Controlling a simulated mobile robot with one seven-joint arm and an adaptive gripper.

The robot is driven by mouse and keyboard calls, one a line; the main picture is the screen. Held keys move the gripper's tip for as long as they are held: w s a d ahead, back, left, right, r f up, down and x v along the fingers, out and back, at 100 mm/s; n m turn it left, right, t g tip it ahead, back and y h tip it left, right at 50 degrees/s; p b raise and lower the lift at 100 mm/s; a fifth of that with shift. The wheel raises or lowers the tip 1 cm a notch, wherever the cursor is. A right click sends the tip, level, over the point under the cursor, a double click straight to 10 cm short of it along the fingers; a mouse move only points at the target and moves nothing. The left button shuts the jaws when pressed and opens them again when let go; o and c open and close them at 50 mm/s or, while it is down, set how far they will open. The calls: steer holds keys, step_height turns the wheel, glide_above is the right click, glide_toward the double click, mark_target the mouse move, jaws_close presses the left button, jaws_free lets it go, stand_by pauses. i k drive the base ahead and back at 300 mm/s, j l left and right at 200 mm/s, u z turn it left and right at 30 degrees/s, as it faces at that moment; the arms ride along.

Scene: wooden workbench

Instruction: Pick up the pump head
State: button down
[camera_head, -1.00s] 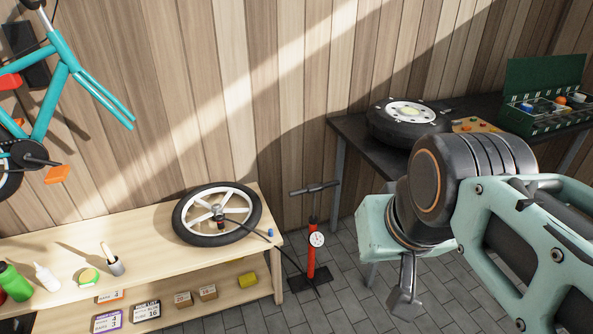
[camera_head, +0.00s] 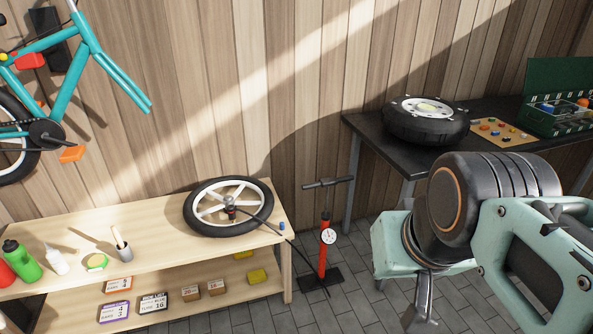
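What looks like the pump head (camera_head: 231,212), a small black and red piece, is at the middle of the bicycle wheel (camera_head: 262,193) on the wooden bench. A thin black hose runs from it over the bench edge towards the red floor pump (camera_head: 323,262). The pump stands upright on the floor beside the bench, with a white gauge and a grey T-handle. My gripper (camera_head: 418,318) hangs at the lower right, pointing down, well apart from the wheel and pump. It is seen side-on, and its finger opening is unclear.
The bench (camera_head: 160,230) carries bottles and a cup at its left; small boxes lie on its lower shelf. A black table (camera_head: 385,150) at the right holds a tyre (camera_head: 425,122), a board and a green case (camera_head: 560,115). Tiled floor (camera_head: 360,290) shows between bench and my arm.

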mark_target(231, 209)
steer(key=i+j, duration=0.7)
steer(key=i, duration=0.15)
